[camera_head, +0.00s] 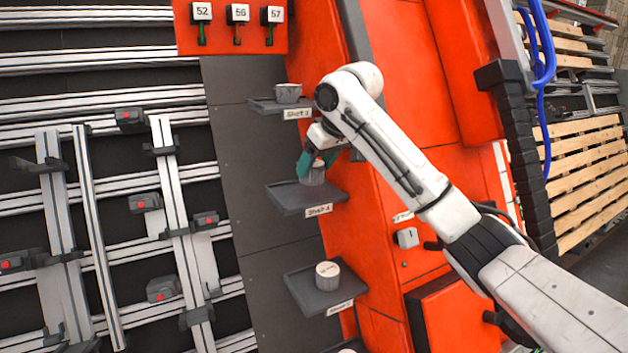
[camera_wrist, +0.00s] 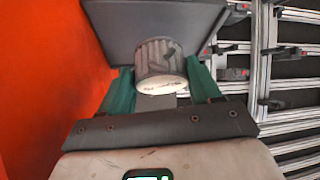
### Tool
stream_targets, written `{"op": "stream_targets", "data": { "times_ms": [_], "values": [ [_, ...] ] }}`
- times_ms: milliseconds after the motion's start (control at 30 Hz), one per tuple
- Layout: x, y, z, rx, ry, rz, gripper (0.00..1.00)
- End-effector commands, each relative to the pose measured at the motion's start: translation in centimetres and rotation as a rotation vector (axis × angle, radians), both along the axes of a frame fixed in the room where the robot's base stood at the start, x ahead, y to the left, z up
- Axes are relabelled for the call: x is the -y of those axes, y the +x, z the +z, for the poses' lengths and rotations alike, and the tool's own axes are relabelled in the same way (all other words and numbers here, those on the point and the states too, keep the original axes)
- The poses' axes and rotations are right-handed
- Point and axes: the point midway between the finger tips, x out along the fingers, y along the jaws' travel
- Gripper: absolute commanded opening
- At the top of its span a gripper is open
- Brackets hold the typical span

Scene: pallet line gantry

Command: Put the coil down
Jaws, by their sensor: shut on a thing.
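My gripper (camera_head: 313,164) has green fingers and is shut on a small grey ribbed coil (camera_head: 315,175) with a pale end. In the wrist view the coil (camera_wrist: 158,58) sits between the two green fingers, its pale end facing the camera. The coil is over the dark middle shelf (camera_head: 290,201), whose label seems to read Shelf 4. I cannot tell whether its underside touches the shelf. The shelf also shows behind the coil in the wrist view (camera_wrist: 112,38).
An upper shelf (camera_head: 262,106) holds a grey cup-like piece (camera_head: 288,93). A lower shelf (camera_head: 308,297) holds a pale-topped cylinder (camera_head: 327,276). An orange cabinet wall (camera_head: 372,236) stands close on the right. Aluminium rails (camera_head: 170,190) with clamps fill the left. The middle shelf's left part is bare.

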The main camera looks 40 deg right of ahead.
Motion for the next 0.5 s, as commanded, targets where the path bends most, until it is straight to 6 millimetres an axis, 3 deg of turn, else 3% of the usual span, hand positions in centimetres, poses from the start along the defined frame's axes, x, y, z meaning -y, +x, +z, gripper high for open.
{"op": "stream_targets", "data": {
  "times_ms": [167,400,500],
  "values": [
    [0.0,0.0,-1.1,0.003,-0.001,-0.001,0.21],
    [0.0,0.0,-4.0,0.003,0.0,0.0,0.21],
    [0.0,0.0,-4.2,0.003,-0.001,0.001,0.21]
  ]
}}
